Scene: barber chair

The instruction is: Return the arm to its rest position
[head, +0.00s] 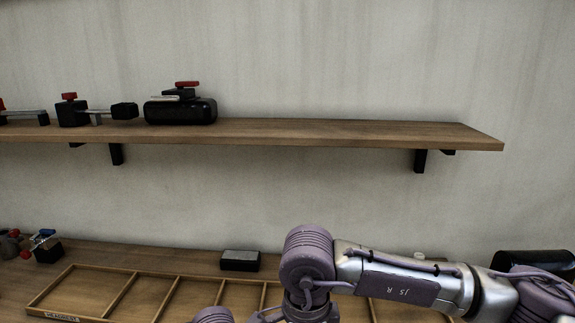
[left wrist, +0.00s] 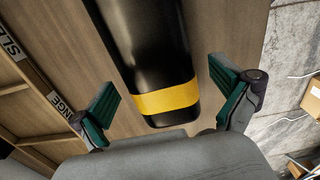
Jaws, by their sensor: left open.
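My right arm (head: 395,277) crosses the lower right of the head view, its visible end bent down over the bench; its gripper does not show. My left gripper (left wrist: 165,90) shows only in the left wrist view, its two green-padded fingers wide apart. A black rounded object with a yellow band (left wrist: 166,98) appears between the fingers in the picture, with a gap on each side. It lies over a wooden surface (left wrist: 75,50). I cannot tell how far it is from the fingers.
A divided wooden tray (head: 100,284) lies on the bench, with a dark block (head: 240,261) behind it. A black rounded thing (head: 530,264) is at the far right. A wall shelf (head: 330,131) holds black devices with red knobs (head: 180,109); its right half is clear.

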